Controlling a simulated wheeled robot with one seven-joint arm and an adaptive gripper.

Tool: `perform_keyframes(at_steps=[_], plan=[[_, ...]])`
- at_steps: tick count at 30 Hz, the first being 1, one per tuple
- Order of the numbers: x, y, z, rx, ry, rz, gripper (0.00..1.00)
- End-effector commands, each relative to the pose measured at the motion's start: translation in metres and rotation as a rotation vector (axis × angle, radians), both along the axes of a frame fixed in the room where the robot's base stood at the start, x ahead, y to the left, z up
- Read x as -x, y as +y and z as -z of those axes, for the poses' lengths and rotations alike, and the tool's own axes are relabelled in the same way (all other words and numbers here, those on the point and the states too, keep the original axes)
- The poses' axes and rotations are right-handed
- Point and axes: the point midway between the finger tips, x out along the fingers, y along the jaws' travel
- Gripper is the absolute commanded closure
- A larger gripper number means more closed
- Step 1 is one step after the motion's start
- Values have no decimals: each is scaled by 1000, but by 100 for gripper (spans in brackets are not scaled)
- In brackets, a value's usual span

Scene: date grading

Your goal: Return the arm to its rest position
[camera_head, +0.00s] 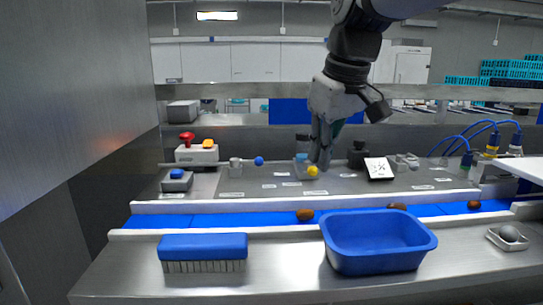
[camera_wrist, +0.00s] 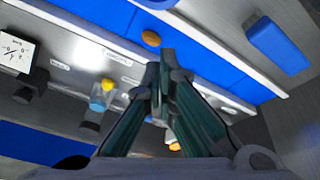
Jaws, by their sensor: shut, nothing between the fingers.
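My arm reaches in from the top of the head view. My gripper (camera_head: 322,160) points down above the control panel behind the blue belt (camera_head: 270,218). In the wrist view my gripper (camera_wrist: 165,55) shows its two fingers closed together with nothing held. Brown dates lie on the belt: one (camera_head: 305,215) left of the blue bin, one (camera_head: 397,206) partly hidden behind the bin's rim, and one (camera_head: 474,204) further right. A date also shows in the wrist view (camera_wrist: 151,38), just beyond the fingertips.
A blue bin (camera_head: 378,262) and a blue brush (camera_head: 203,252) stand on the steel front ledge. The panel carries a red button (camera_head: 187,138), a yellow-knobbed lever (camera_head: 312,171) and a blue-knobbed lever (camera_head: 259,161). A small tray (camera_head: 508,238) with a grey ball sits at right.

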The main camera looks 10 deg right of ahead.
Motion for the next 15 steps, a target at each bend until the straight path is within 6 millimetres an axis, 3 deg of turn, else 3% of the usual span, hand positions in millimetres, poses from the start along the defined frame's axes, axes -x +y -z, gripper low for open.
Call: perform_keyframes(at_steps=[11, 15], plan=[[2, 0, 0, 0, 0, 2, 100], [29, 0, 8, -1, -14, 51, 100]])
